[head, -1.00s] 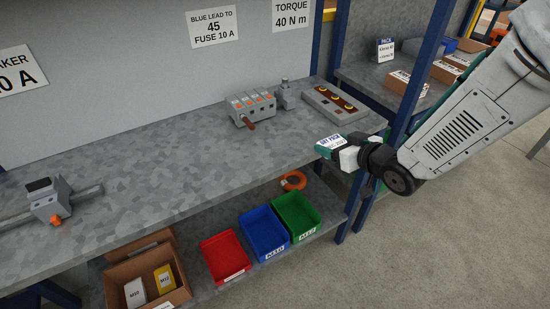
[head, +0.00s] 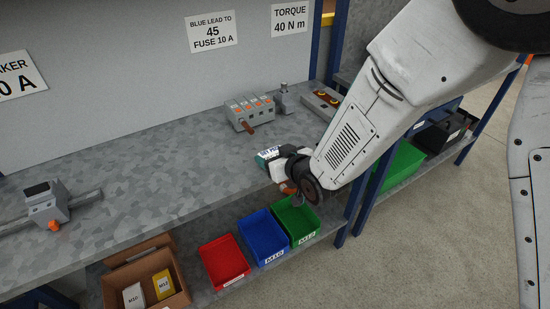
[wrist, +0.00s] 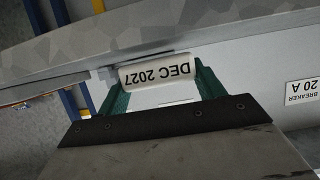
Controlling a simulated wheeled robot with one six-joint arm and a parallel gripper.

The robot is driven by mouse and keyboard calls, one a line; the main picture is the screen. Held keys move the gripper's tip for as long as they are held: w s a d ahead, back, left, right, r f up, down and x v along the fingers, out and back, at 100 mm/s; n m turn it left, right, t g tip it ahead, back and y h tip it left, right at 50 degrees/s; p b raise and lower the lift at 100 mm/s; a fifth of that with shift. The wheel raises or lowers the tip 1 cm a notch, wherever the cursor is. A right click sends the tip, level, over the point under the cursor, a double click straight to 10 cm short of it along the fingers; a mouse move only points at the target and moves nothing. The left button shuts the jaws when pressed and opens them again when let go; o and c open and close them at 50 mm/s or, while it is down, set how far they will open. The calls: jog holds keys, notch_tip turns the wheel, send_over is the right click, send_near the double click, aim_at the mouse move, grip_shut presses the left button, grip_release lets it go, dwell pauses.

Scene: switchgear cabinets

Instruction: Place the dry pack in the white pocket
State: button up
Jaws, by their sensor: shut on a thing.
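The dry pack (wrist: 157,70) is a small white packet with "DEC 2027" printed on it, upside down in the wrist view. My gripper (wrist: 156,84) is shut on it, with a green finger at each side. In the head view the pack (head: 268,152) shows small at the tip of my arm, its lettering hard to read. My gripper (head: 273,160) is at the front edge of the workbench, above the green bin. I cannot make out a white pocket in either view.
The workbench (head: 150,180) is mostly clear. A breaker on a rail (head: 48,203) stands left, a terminal block (head: 250,110) at the back. On the lower shelf are a cardboard box (head: 180,300), a red bin (head: 222,260), a blue bin (head: 263,236) and a green bin (head: 297,219).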

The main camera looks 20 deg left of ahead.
jog(key=shift+f, duration=0.5)
jog(key=shift+f, duration=0.15)
jog(key=o, duration=1)
jog(key=shift+c, duration=0.2)
jog(key=shift+s+d+r, duration=0.15)
jog(key=shift+r, duration=0.1)
jog(key=v, duration=1.1)
jog(key=shift+d, duration=0.25)
